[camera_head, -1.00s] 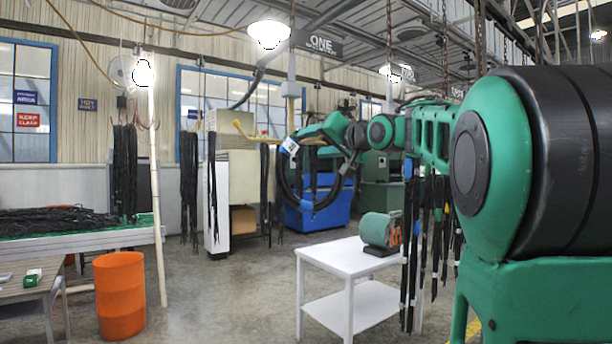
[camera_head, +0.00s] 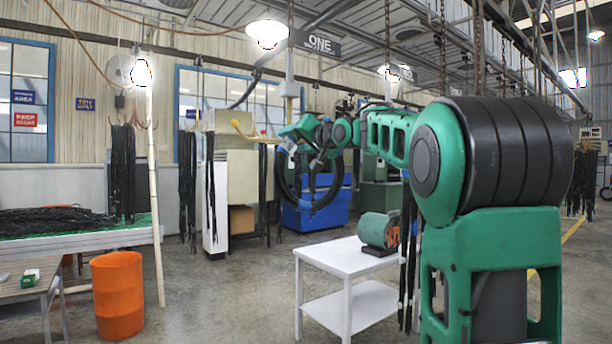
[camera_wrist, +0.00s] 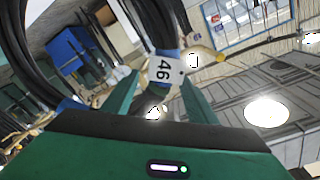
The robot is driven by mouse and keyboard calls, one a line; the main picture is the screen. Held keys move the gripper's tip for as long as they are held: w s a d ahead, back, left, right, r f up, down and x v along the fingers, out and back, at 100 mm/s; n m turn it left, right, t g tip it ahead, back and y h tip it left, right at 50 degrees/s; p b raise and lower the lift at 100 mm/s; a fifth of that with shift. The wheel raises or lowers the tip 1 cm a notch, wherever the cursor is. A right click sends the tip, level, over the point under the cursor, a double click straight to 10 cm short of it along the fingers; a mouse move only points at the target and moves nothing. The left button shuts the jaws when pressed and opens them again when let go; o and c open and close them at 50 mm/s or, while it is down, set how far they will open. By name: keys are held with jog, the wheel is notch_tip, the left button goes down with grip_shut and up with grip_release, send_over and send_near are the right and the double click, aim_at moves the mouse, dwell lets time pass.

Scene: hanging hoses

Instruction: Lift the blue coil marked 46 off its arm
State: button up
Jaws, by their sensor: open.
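The coil marked 46 is a black hose loop (camera_head: 281,180) with blue bands, hanging at the yellow arm (camera_head: 243,131) in the head view. Its white tag reads 46 in the wrist view (camera_wrist: 163,68), beside a blue band. My gripper (camera_wrist: 161,82) is open in the wrist view, with one finger on each side of the tagged hose. In the head view my gripper (camera_head: 297,141) is at the top of the coil, small and partly blended with it. I cannot tell whether the fingers touch the hose.
A white table (camera_head: 322,252) with a green motor (camera_head: 376,230) stands below and right of the coil. A blue bin (camera_head: 332,218) is behind the coil. Black hoses (camera_head: 187,185) hang to the left. An orange drum (camera_head: 118,296) stands front left. Floor between drum and table is clear.

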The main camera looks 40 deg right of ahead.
grip_shut()
jog(key=shift+r, duration=0.1)
dwell(0.3)
notch_tip(320, 180, up, 10)
dwell(0.6)
jog(key=c, duration=0.9)
grip_release()
grip_shut()
dwell(0.4)
